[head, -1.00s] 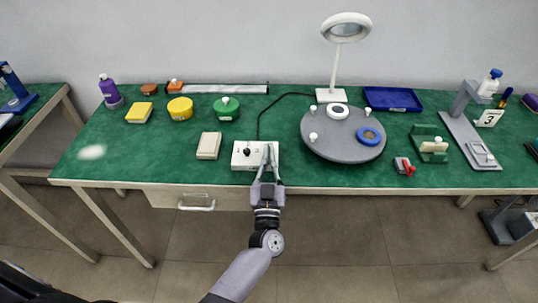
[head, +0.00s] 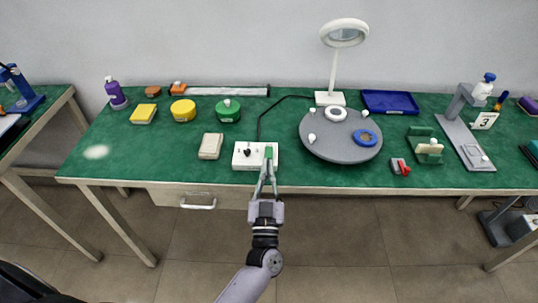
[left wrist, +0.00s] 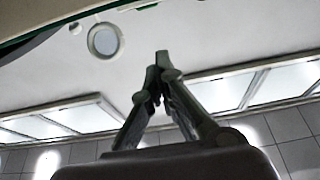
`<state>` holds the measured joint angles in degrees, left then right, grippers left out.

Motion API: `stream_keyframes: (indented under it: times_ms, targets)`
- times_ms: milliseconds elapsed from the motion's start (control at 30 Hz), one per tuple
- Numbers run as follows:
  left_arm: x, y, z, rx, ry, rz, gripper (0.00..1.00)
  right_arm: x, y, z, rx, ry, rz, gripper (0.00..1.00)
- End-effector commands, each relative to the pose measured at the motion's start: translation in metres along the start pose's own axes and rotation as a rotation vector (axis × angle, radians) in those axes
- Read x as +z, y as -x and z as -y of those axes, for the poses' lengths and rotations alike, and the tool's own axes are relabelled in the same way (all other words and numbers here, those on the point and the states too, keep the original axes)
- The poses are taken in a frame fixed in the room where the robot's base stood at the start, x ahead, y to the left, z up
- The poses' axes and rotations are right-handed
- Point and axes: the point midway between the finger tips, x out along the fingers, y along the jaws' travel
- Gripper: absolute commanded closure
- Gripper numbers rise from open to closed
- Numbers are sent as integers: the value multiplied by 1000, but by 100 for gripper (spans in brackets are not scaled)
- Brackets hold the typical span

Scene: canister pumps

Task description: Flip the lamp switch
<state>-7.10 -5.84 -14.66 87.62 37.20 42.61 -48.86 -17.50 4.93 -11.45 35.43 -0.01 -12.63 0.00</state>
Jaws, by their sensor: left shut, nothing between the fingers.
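The white switch box (head: 240,162) lies near the table's front edge in the head view, with a small dark knob (head: 246,154) on its top. A dark cord runs from it back to the white lamp (head: 333,98), whose ring head stands upright on a thin stem. My left gripper (head: 268,160) is shut and empty, its fingertips over the right part of the box. A green patch shows at the tips; I cannot tell whether they touch the box. In the left wrist view the shut fingers (left wrist: 161,75) meet at their tips. My right gripper is not in view.
A grey round platform (head: 340,148) with small parts stands right of the box. A beige block (head: 211,146) lies to its left and a green canister (head: 227,111) behind. A blue tray (head: 391,102) lies beside the lamp. The front left tabletop is clear.

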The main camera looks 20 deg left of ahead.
Motion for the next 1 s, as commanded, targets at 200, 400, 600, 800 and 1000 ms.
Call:
stream_keyframes:
  times_ms: [200,400,600,800,1000]
  targets:
    - [5,37,0,1,1,1,100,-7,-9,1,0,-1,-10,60]
    - [4,47,0,0,1,-1,100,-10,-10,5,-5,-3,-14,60]
    - [4,47,0,0,1,-2,100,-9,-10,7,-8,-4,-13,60]
    - [4,46,0,0,1,-2,100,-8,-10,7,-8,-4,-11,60]
    - [15,51,-4,28,-4,24,100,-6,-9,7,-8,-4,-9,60]
